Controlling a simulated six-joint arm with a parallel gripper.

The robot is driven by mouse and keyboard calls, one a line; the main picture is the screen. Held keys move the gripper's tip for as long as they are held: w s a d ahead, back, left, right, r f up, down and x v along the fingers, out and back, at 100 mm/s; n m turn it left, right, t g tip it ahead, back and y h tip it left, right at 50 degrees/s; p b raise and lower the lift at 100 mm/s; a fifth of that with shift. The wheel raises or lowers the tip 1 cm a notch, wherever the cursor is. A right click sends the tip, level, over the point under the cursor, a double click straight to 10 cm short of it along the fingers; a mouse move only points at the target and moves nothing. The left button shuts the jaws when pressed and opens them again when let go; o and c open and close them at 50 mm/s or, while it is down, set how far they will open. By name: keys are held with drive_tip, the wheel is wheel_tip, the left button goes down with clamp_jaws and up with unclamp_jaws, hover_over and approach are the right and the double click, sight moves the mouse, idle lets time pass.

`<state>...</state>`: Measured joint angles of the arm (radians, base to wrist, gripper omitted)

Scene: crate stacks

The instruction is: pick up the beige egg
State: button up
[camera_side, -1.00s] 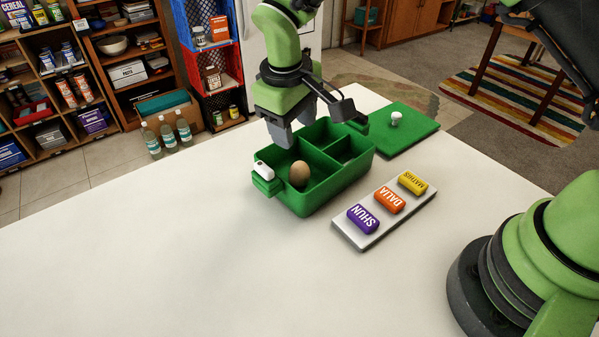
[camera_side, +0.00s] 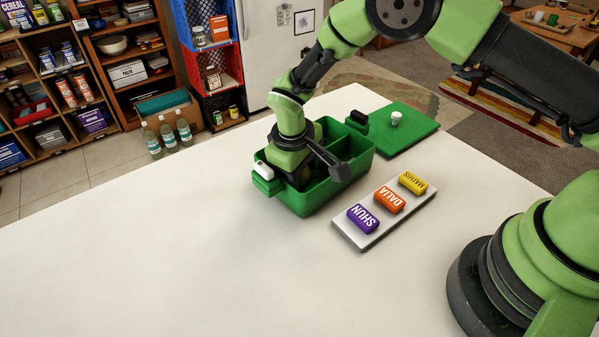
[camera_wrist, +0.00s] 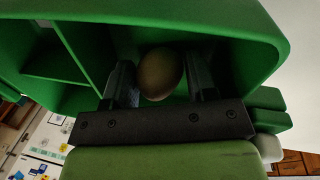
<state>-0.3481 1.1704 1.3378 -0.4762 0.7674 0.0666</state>
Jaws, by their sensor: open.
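The beige egg (camera_wrist: 160,72) lies in the green divided box, in the compartment nearest the white-handled end. In the wrist view it sits between the two dark fingers of my gripper (camera_wrist: 162,85). The fingers are open, one on each side of the egg; whether either touches it I cannot tell. In the side view my gripper (camera_side: 293,180) is down inside the green box (camera_side: 325,196) and hides the egg.
A green board (camera_side: 412,136) with a small white cup (camera_side: 396,118) lies behind the box. A grey tray (camera_side: 362,240) with purple, orange and yellow labelled blocks stands at the box's right. The white table's front left is clear.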

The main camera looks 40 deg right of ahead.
drive_tip(key=c, duration=0.6)
